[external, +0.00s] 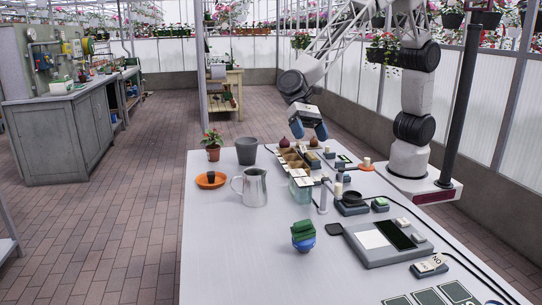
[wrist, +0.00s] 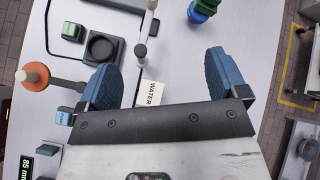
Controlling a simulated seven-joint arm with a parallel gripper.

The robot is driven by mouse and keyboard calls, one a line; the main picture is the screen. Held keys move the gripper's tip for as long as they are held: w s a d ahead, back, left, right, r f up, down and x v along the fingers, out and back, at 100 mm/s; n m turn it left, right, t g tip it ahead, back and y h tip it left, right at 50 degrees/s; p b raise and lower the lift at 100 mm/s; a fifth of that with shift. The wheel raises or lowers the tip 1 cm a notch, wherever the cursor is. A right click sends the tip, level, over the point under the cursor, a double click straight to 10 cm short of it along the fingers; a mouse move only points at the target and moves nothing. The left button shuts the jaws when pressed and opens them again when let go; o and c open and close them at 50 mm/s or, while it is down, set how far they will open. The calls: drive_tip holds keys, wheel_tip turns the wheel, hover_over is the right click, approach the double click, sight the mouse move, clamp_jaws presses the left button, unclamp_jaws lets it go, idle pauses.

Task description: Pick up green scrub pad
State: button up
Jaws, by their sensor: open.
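A green pad-like piece (external: 302,227), seemingly the scrub pad, sits on top of a blue bowl-like piece (external: 304,243) on the table's near middle. In the wrist view the green piece (wrist: 207,5) shows at the top edge, partly cut off, with the blue piece (wrist: 198,17) beside it. My gripper (external: 309,131) hangs above the far part of the table, over the small boxes and well behind the green piece. In the wrist view my gripper (wrist: 162,68) has its two blue fingers wide apart with nothing held between them.
A steel pitcher (external: 255,187), grey pot (external: 246,151), potted plant (external: 212,145) and orange saucer (external: 211,180) stand at the left. A glass jar (external: 301,189), black dish (external: 352,198) and scale-like device (external: 385,242) are nearby. The table's near left is clear.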

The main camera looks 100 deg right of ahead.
sight(304, 229)
drive_tip(key=w+a+f+m+y, duration=0.1)
drive_tip(key=w+a+f+m, duration=0.1)
drive_tip(key=w+a+f, duration=0.1)
drive_tip(key=w+a+f+m+y, duration=0.1)
drive_tip(key=w+a+f+m, duration=0.1)
drive_tip(key=a+f, duration=0.4)
drive_tip(key=w+a+f+m+y, duration=0.1)
drive_tip(key=w+a+f+m, duration=0.1)
drive_tip(key=w+a+f, duration=0.2)
drive_tip(key=shift+w+a+f+m, duration=0.1)
drive_tip(key=shift+w+a+f, duration=0.05)
drive_tip(key=shift+a, duration=0.4)
drive_tip(key=shift+w+a+f+m, duration=0.1)
drive_tip(key=shift+w+a, duration=0.1)
drive_tip(key=shift+a, duration=0.35)
drive_tip(key=shift+w+a+f+m, duration=0.1)
drive_tip(key=shift+w+a+f, duration=0.05)
drive_tip(key=shift+a, duration=0.4)
drive_tip(key=shift+x, duration=1.3)
drive_tip(key=shift+x, duration=2.55)
drive_tip(key=shift+a+r, duration=0.1)
drive_tip(key=c, duration=1.1)
drive_tip(key=shift+o, duration=0.2)
drive_tip(key=shift+r, duration=0.1)
